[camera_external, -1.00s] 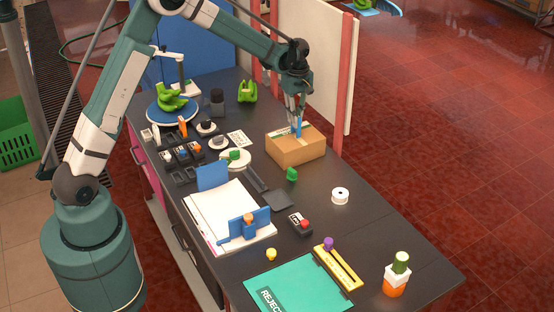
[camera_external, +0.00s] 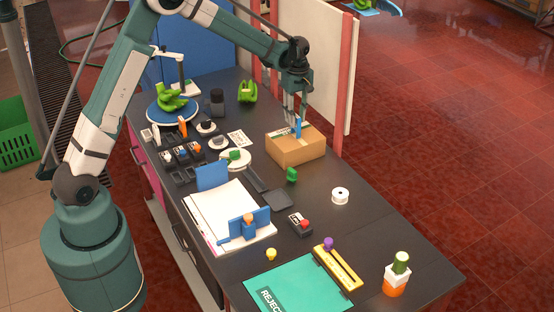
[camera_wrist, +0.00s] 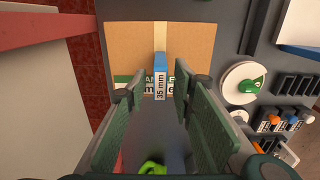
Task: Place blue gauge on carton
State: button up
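The blue gauge (camera_external: 298,126) stands upright on top of the brown carton (camera_external: 300,152). In the wrist view the gauge (camera_wrist: 160,70) shows a white "35 mm" label and stands over the tape strip of the carton (camera_wrist: 195,50). My gripper (camera_external: 291,115) is just left of and slightly above the gauge in the outside view. In the wrist view my gripper (camera_wrist: 162,92) has its two green fingers spread apart, with a clear gap to the gauge on each side. The gauge's lower end is partly hidden.
A white panel with red posts (camera_external: 338,90) stands close behind the carton.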

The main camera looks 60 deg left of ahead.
notch_tip(320, 180, up, 11)
jog(key=shift+r+b, duration=0.15)
jog(key=shift+b, duration=0.15)
dwell(0.4)
dwell(0.6)
jog(key=s+d+r+m+t, duration=0.1)
jog(key=s+d+r+m, duration=0.3)
jog(key=s, duration=0.3)
jog(key=s+d+r+m+t, duration=0.1)
jog(key=s+d+r+m, duration=0.1)
jog(key=s+d+r, duration=0.4)
jog(key=s+d+r+m+t, duration=0.1)
jog(key=s+d+r+m, duration=0.2)
jog(key=s+r, duration=0.45)
jog(key=s+d+f+m+t, duration=0.1)
jog(key=s+d+f+m, duration=0.1)
jog(key=s, duration=0.6)
jog(key=s+d+f+m+t, duration=0.1)
jog(key=s+d+f+m, duration=0.1)
jog(key=s, duration=0.7)
jog(key=s+d+f+m+t, duration=0.2)
jog(key=s+d+m, duration=0.2)
jog(key=s, duration=0.4)
jog(key=shift+s+m, duration=0.35)
jog(key=shift+m, duration=0.15)
